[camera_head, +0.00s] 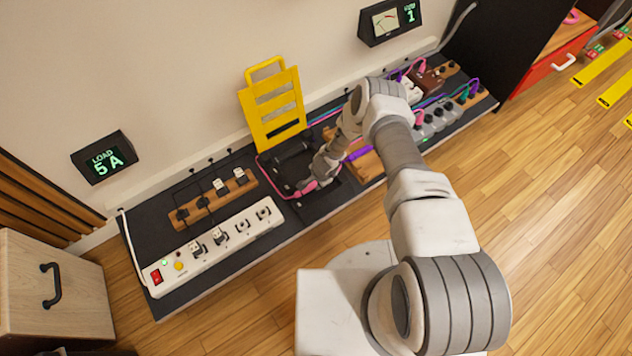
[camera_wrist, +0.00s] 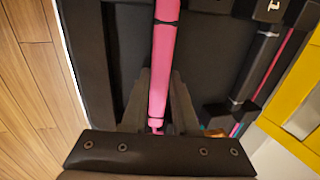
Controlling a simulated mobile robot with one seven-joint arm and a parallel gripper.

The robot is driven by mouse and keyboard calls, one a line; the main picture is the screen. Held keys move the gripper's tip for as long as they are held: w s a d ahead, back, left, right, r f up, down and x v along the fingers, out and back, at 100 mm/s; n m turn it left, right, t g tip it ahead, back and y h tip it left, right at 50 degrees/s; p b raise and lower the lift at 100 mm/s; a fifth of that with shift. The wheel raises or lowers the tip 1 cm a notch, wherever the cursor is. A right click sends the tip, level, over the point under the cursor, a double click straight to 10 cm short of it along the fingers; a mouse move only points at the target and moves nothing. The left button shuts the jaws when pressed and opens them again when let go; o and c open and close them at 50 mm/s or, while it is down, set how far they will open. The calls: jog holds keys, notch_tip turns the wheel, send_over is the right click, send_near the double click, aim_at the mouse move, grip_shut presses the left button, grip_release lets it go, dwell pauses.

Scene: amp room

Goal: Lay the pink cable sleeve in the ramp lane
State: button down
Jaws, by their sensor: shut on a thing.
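The pink cable sleeve (camera_wrist: 164,45) runs lengthwise between the two fingers of my gripper (camera_wrist: 161,85) in the wrist view. My gripper is shut on it. In the head view my gripper (camera_head: 306,187) is low over the dark ramp base (camera_head: 318,206), with a pink length (camera_head: 274,193) reaching left from it. The black ramp (camera_head: 292,162) has dark lanes, partly hidden by my arm. In the wrist view the sleeve lies over a dark lane floor (camera_wrist: 205,50); I cannot tell whether it touches the floor. The yellow ramp lid (camera_head: 272,108) stands raised behind.
A white power strip (camera_head: 215,245) and a wooden block with black plugs (camera_head: 212,199) are to the left. Purple and blue cables, a grey strip (camera_head: 440,121) and a wooden block (camera_head: 365,165) are to the right. Wood floor (camera_head: 540,190) is clear in front.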

jog(key=shift+f, duration=0.2)
jog(key=c, duration=0.6)
grip_release()
jog(key=shift+r, duration=0.1)
jog(key=p+v, duration=0.7)
jog(key=v, duration=1)
jog(key=shift+r, duration=0.15)
